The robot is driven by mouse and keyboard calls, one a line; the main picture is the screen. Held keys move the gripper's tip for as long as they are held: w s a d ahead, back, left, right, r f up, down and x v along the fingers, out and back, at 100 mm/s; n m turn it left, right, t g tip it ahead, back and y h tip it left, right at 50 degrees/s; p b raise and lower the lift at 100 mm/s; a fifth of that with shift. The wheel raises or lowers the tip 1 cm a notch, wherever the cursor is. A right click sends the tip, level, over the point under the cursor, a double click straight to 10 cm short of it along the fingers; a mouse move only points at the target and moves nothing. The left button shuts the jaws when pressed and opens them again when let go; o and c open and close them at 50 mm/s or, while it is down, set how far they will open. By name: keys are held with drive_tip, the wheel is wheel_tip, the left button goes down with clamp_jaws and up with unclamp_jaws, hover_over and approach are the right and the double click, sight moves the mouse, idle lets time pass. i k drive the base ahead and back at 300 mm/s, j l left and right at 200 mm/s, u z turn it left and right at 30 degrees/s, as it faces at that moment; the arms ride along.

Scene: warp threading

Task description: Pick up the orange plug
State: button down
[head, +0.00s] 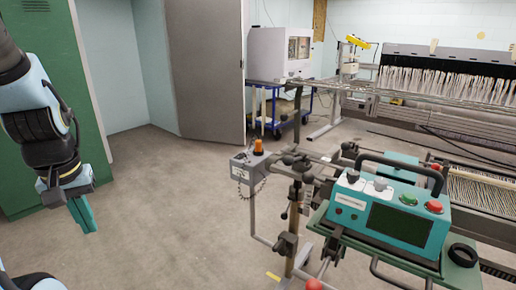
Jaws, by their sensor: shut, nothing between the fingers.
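The orange plug (258,147) stands upright on top of a small grey box (250,165) in the middle of the head view. It looks like a small orange cone with a dark base. My gripper (88,228) hangs at the left, pointing down, with its teal fingers shut and empty. It is well to the left of the plug and apart from it. Part of my arm is cut off by the left edge.
A teal control panel (390,215) with a dark handle stands at the lower right. A chain hangs below the grey box. Loom frames fill the right side. A blue cart (268,105) stands behind. The floor (165,205) between my gripper and the box is clear.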

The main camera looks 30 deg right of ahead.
sight(258, 144)
drive_tip(key=i+l, duration=0.2)
drive_tip(key=i, duration=0.4)
drive_tip(key=i+l, duration=0.15)
drive_tip(key=i, duration=0.4)
drive_tip(key=i+l, duration=0.2)
drive_tip(key=i, duration=0.4)
drive_tip(key=i+z, duration=0.75)
drive_tip(key=i+j+z, duration=0.1)
drive_tip(key=z, duration=0.25)
drive_tip(key=i+z, duration=0.1)
drive_tip(key=z, duration=0.35)
